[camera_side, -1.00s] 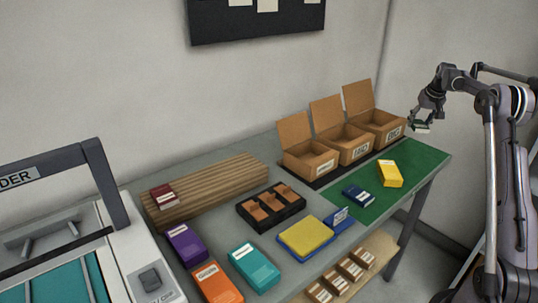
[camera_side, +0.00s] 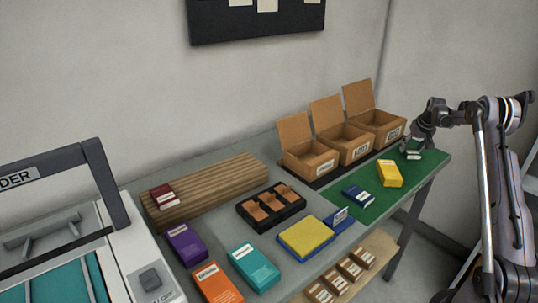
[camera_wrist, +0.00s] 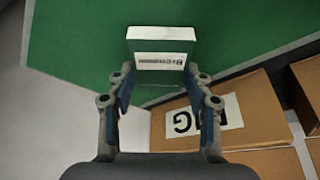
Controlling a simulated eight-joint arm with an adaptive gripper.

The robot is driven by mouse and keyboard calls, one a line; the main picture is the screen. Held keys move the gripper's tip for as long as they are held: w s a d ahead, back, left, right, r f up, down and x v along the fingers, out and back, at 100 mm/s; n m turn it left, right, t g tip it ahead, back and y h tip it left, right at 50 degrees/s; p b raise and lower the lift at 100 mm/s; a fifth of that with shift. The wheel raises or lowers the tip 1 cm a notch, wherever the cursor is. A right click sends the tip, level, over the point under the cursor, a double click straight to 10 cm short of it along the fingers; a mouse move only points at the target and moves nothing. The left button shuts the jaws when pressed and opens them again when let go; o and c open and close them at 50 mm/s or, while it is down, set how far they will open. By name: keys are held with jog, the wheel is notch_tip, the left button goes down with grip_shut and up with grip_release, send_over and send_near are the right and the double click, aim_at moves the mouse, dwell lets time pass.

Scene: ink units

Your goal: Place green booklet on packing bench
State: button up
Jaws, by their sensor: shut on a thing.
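The green booklet (camera_wrist: 160,34) has a white label; in the wrist view it is upright between my fingertips. My gripper (camera_wrist: 157,82) is shut on it. In the side view my gripper (camera_side: 416,145) points down with the booklet (camera_side: 413,154) at the far right end of the green mat (camera_side: 330,208) on the packing bench (camera_side: 270,210). The booklet is low over the mat or touching it; I cannot tell which. My fingers hide part of it in the side view.
A yellow booklet (camera_side: 390,173) and a dark blue one (camera_side: 359,194) lie on the mat. Open cardboard boxes (camera_side: 352,143) stand behind it. A black divided tray (camera_side: 270,207) and several coloured packs are further left. The mat's right end is near the bench edge.

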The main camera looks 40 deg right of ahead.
jog(key=o, duration=1.2)
jog(key=shift+f, duration=0.1)
jog(key=shift+c, duration=0.2)
